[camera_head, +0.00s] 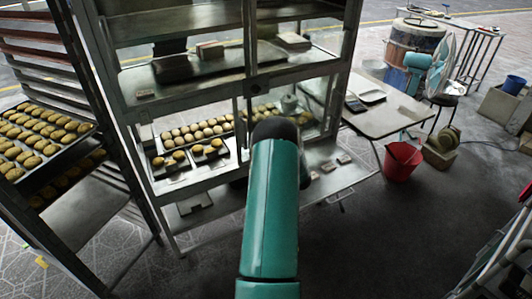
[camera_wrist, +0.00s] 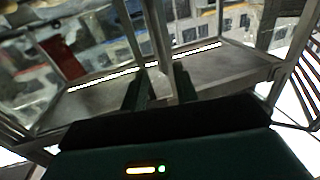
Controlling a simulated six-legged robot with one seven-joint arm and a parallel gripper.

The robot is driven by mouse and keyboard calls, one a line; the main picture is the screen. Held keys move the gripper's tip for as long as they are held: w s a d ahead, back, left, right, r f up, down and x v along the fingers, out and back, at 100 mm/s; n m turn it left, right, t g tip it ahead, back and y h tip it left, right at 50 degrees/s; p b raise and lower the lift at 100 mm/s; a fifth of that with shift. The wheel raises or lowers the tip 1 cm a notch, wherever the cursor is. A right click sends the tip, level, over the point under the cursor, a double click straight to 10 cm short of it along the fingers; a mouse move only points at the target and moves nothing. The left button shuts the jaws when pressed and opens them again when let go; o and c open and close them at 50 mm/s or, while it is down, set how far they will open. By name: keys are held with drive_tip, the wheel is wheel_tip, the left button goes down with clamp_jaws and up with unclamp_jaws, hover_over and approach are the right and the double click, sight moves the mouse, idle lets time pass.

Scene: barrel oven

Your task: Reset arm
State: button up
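My teal arm rises in the middle of the head view, and its dark end hides my gripper there. In the wrist view my gripper (camera_wrist: 160,78) shows two dark green fingers with a gap between them; it is open. Nothing is seen held in it. A pale upright bar of the metal-framed cabinet shows behind and between the fingers. The glass-fronted cabinet (camera_head: 188,98) stands just beyond my arm in the head view. Whether the gripper touches it cannot be told.
A rack at left holds a tray (camera_head: 50,167) of round buns. More buns (camera_head: 200,130) lie inside the cabinet. A side table (camera_head: 385,120) stands at right, with a red bucket (camera_head: 402,162) below it. A fan (camera_head: 442,65) is farther back. Dark floor at lower right is mostly clear.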

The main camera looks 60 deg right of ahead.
drive_tip(key=shift+s+a, duration=0.3)
drive_tip(key=shift+s, duration=0.3)
